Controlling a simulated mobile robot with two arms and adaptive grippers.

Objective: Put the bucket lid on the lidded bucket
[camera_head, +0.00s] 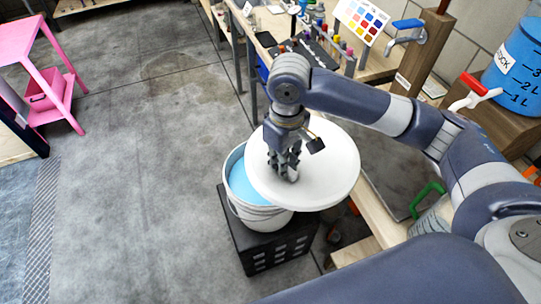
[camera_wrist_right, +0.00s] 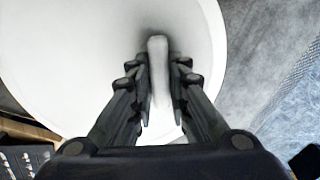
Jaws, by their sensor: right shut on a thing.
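The bucket lid (camera_head: 325,175) is a white round disc, held over the right part of the bucket in the head view. The white lidded bucket (camera_head: 264,216) stands upright with blue contents (camera_head: 241,184) showing at its open left side. The lid hides the rest of the bucket's mouth. My right gripper (camera_head: 287,172) is shut on the lid's raised handle. In the wrist view the fingers (camera_wrist_right: 160,95) sit on both sides of the white handle (camera_wrist_right: 158,65), with the lid (camera_wrist_right: 70,60) beyond. I cannot tell whether the lid touches the rim. My left gripper is not in view.
The bucket stands on a black crate (camera_head: 265,243). A workbench (camera_head: 375,222) with paints and a colour chart (camera_head: 361,20) runs along the right. A blue container (camera_head: 515,75) stands at far right. A pink table (camera_head: 50,75) is at left; the floor between is clear.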

